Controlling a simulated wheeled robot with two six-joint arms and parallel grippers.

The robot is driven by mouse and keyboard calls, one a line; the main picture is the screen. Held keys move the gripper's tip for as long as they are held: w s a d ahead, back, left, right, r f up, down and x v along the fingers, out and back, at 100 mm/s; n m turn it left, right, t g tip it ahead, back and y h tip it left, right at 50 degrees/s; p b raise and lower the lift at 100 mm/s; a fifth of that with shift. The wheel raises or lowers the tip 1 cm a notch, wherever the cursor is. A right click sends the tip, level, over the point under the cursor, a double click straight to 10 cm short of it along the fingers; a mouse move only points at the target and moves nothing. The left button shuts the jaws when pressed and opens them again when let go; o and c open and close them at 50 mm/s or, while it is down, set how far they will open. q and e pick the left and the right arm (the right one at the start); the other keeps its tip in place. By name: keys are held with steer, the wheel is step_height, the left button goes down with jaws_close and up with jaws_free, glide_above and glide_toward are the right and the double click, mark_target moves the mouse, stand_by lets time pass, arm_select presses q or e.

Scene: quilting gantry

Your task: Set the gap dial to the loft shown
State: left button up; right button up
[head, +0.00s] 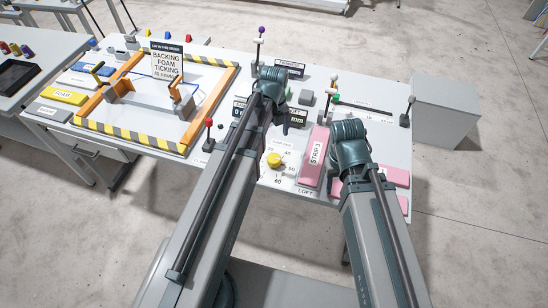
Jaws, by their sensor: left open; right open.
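The gap dial has a yellow knob (274,160) on a pale panel with numbers around it, including 20, 40, 60 and 80. Its exact setting is too small to read. A dark display (297,121) shows "mm"; my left arm hides its middle, so the full reading is not visible. A sign (167,64) reads "BACKING FOAM TICKING" with a small, unclear mm figure below. My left gripper (271,82) is open, beyond the dial over the table's back. My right gripper (349,132) is open, right of the dial. Neither touches the knob.
Pink strips, one marked "STRIP 3" (315,157), lie right of the dial, partly under my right arm. A red-topped lever (209,135) stands left of the dial. A striped frame (112,136) with orange rails fills the left. A grey cabinet (446,108) stands right.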

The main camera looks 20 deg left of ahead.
mark_target(274, 158)
arm_select(q)
step_height(274, 158, down, 14)
steer(key=b, duration=1.3)
steer(key=shift+r+b, duration=0.1)
steer(key=shift+b, duration=0.25)
steer(key=c, duration=1.4)
